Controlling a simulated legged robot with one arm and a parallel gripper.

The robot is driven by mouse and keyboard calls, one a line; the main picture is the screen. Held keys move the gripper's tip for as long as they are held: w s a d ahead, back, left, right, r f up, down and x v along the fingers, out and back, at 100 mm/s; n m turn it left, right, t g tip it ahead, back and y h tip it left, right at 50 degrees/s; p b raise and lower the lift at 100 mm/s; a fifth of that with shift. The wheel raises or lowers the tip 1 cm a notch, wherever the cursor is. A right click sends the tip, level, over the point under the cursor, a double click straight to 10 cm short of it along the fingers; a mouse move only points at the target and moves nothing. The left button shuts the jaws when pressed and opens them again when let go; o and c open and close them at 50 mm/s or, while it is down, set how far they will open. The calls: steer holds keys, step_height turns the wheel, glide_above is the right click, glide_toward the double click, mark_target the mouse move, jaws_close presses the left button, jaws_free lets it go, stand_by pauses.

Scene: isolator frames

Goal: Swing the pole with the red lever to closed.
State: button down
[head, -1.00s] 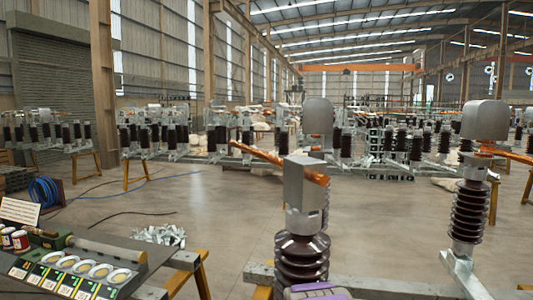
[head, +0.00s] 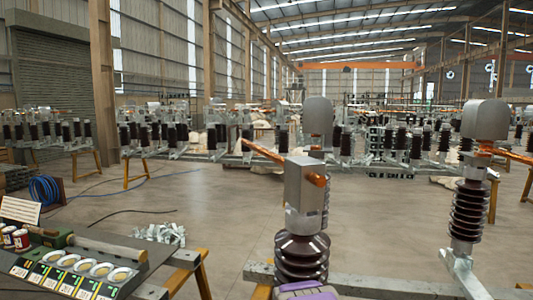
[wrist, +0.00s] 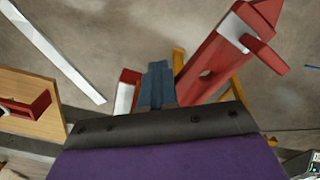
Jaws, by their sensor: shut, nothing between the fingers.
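In the wrist view, my gripper (wrist: 157,68) is shut, its blue-grey fingers together. A long red lever (wrist: 212,62) with a hole and a white band slants up to the right, just right of the fingers. A smaller red and white piece (wrist: 127,88) is just left of them. I cannot tell whether the fingers touch either red part. The red lever is hidden there.
A second insulator (head: 468,210) stands at right on the grey frame beam (head: 365,287). The wrist view shows a wooden board (wrist: 32,128) at left. Open floor lies at centre left.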

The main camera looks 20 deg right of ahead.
steer(key=shift+w+a+p, duration=0.45)
steer(key=shift+w+a, duration=0.45)
steer(key=shift+a, duration=0.25)
steer(key=shift+w+a+p, duration=0.45)
steer(key=shift+w+a, duration=0.55)
steer(key=shift+w, duration=0.1)
steer(key=shift+w+a, duration=0.1)
steer(key=shift+w+a+p, duration=0.45)
steer(key=shift+w+a, duration=0.35)
steer(key=shift+w, duration=0.3)
steer(key=shift+w, duration=0.1)
